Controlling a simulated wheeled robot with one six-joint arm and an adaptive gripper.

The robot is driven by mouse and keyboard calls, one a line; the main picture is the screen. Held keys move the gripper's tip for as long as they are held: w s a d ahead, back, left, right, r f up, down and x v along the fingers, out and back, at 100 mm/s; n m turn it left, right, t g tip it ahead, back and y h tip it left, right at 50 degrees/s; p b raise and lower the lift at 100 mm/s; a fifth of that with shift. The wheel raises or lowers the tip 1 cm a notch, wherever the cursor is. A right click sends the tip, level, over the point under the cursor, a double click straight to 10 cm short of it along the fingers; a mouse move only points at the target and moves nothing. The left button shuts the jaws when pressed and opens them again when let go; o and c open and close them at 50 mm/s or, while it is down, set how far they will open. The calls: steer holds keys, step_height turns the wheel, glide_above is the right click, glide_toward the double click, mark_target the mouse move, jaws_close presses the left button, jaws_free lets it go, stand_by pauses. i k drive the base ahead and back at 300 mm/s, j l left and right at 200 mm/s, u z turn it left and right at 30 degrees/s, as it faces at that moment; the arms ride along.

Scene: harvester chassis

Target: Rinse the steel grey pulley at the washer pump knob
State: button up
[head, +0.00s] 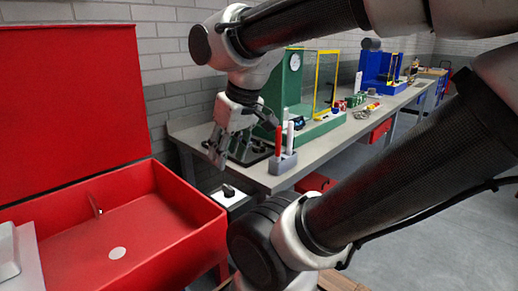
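The red washer (180,220) stands at the left with its lid raised and an open basin. A black pump knob (229,190) sits on a small pale box just right of the washer. My gripper (234,150) hangs above and behind the knob, in front of the workbench edge, pointing down. Its fingers look spread, and I see nothing held between them. I cannot make out the steel grey pulley; small dark items on the bench behind my gripper are too unclear to name.
The grey workbench (330,135) runs away to the right. A grey holder (283,163) with red and white markers stands at its near corner. A green-framed guard (297,85) and a blue fixture (380,70) stand farther back. A small spout (96,206) and pale disc (117,253) show in the basin.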

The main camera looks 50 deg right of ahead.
mark_target(229, 192)
steer(key=k+j, duration=0.75)
steer(key=l+z, duration=0.2)
steer(key=z, duration=0.2)
steer(key=j+z, duration=0.15)
steer(key=z, duration=0.25)
